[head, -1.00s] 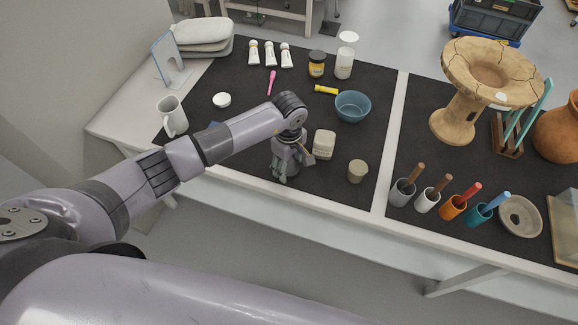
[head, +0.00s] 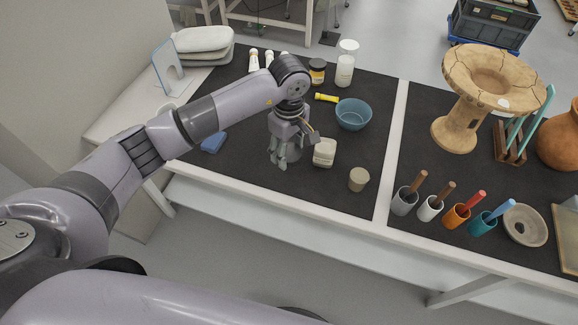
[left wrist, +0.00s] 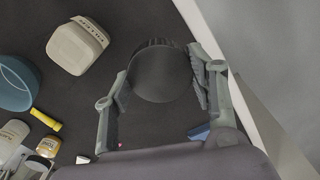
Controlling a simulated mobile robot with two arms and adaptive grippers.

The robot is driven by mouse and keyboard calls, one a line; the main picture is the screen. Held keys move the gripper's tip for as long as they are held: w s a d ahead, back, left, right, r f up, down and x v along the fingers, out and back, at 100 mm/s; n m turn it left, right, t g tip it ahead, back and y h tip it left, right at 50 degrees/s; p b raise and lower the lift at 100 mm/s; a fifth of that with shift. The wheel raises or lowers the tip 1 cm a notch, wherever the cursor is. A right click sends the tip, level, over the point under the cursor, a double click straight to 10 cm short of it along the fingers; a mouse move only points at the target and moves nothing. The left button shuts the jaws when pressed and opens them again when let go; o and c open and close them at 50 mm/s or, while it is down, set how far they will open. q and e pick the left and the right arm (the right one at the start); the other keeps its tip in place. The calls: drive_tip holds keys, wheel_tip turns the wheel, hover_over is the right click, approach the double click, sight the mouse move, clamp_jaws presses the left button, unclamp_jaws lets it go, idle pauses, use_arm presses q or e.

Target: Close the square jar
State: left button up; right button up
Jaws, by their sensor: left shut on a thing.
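The square jar (head: 325,152) is a pale beige, squarish container standing upright on the dark mat, just right of my left gripper (head: 281,162). It also shows at upper left in the left wrist view (left wrist: 77,47). I cannot tell the state of its mouth. In the left wrist view my left gripper (left wrist: 163,88) is shut on a dark round lid (left wrist: 162,74) with a ribbed edge, held between its two fingers. In the head view the lid is mostly hidden by the fingers. The lid is apart from the jar. My right gripper is not in view.
A small beige cup (head: 359,180) stands right of the jar, a blue bowl (head: 353,114) behind it, and a yellow tube (head: 326,97) beyond. A blue block (head: 213,143) lies left of my gripper. The mat's front is clear.

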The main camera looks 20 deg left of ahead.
sight(289, 152)
use_arm(q)
wheel_tip(289, 152, up, 9)
drive_tip(key=b, duration=0.1)
drive_tip(key=shift+r, duration=0.2)
drive_tip(key=s+a+m, duration=0.4)
drive_tip(key=s+m, duration=0.9)
drive_tip(key=s, duration=0.1)
drive_tip(key=shift+d, duration=0.1)
